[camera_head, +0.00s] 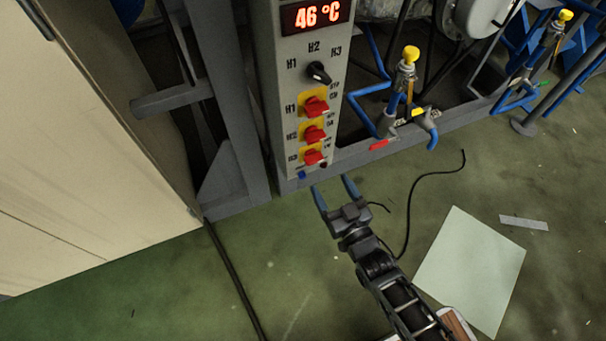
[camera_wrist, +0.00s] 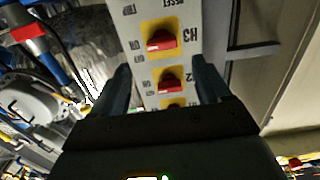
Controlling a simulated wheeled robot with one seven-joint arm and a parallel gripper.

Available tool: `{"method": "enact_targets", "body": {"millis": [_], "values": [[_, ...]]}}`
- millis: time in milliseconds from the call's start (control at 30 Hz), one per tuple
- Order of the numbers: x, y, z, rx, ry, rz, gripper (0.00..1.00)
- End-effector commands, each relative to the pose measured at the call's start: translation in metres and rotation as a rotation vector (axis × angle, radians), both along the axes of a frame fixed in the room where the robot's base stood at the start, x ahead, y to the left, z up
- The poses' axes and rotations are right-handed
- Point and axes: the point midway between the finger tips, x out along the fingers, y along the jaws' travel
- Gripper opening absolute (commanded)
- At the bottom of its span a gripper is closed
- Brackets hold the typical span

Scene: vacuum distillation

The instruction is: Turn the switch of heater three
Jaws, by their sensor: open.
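The heater three switch (camera_head: 313,157) is a red knob on a yellow plate, the lowest of three on the grey control panel (camera_head: 268,60). In the wrist view the H3 switch (camera_wrist: 161,40) shows upside down, above the H2 switch (camera_wrist: 170,82). In the head view the H2 switch (camera_head: 314,134) and H1 switch (camera_head: 315,107) sit above H3. My gripper (camera_head: 334,188) is open and empty, just below and in front of the panel's lower end, apart from the switch. In the wrist view its fingers (camera_wrist: 165,80) flank the line of switches.
A display (camera_head: 315,15) reads 46 °C above a black selector knob (camera_head: 318,72). Blue pipes and a yellow-topped valve (camera_head: 408,58) stand right of the panel. A beige cabinet (camera_head: 80,140) is at left.

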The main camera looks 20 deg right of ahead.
Motion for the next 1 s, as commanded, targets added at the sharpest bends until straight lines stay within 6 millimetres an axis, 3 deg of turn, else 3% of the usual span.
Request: {"method": "enact_targets", "body": {"millis": [233,600,1000], "values": [[0.023,-0.001,-0.003,-0.001,-0.006,0.0,0.77],[0.075,-0.001,-0.003,0.0,-0.006,0.0,0.77],[0.085,-0.001,-0.003,-0.001,-0.004,0.0,0.77]]}}
